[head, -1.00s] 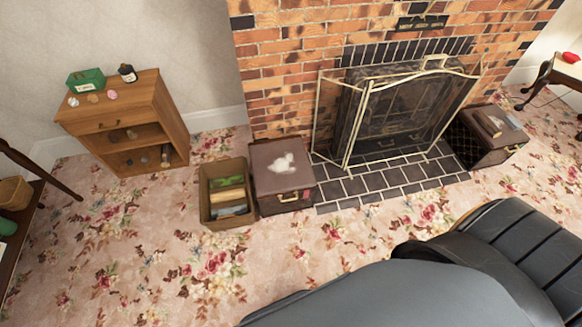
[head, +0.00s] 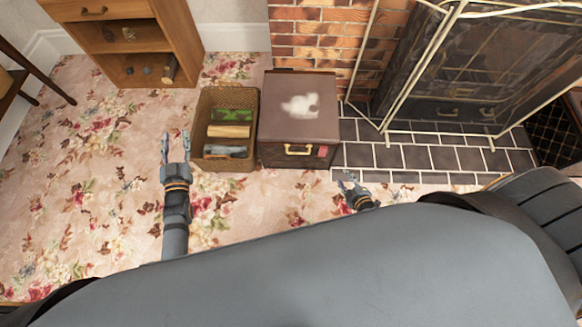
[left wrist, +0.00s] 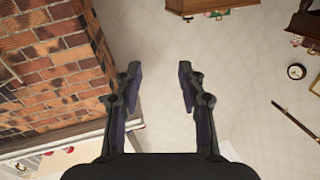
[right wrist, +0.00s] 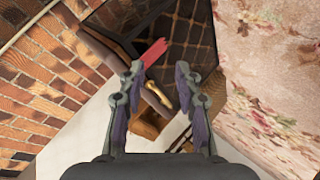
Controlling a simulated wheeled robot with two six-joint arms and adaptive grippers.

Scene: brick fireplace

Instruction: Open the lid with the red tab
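A brown box (head: 299,110) with a pale patch on its lid and a brass front handle stands on the floor, lid closed, in the head view. A small red tab (head: 322,151) shows at its front right.
A wicker crate (head: 207,95) with several items stands beside the box on the left. A wooden shelf unit (head: 137,55) is behind left. The fireplace screen (head: 425,60) and dark tiled hearth (head: 380,155) are right. Open carpet (head: 90,170) lies at left.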

